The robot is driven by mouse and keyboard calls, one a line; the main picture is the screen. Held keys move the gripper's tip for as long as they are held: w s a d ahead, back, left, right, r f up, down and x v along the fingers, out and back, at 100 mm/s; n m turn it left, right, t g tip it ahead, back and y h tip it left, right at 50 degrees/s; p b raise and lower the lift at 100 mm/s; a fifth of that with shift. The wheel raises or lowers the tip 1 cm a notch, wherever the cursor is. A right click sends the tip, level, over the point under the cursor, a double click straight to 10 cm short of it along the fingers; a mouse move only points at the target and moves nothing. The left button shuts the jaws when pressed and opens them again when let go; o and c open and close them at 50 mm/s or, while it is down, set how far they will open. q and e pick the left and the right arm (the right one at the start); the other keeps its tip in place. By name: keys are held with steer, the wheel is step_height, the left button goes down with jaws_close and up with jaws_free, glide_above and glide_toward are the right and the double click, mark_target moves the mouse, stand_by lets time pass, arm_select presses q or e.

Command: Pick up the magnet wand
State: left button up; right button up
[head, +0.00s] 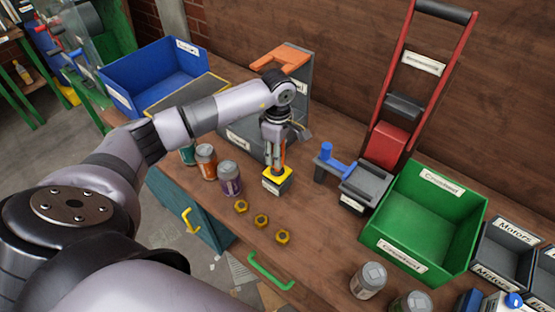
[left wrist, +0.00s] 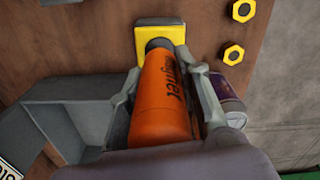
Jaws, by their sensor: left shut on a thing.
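The magnet wand has an orange handle with black lettering and a yellow square head. In the head view its yellow head (head: 277,181) is low over the bench, left of the grey tray. In the left wrist view its orange handle (left wrist: 162,100) runs up to the yellow head. My left gripper (head: 276,150) is shut around the handle, one finger on each side, pointing down. The wrist view also shows its fingers (left wrist: 163,85) on the handle. I cannot tell whether the head touches the bench. My right gripper is not in view.
A blue bin (head: 150,75) is back left.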

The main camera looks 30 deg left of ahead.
arm_select(q)
jaws_close()
steer(key=shift+r, duration=0.1)
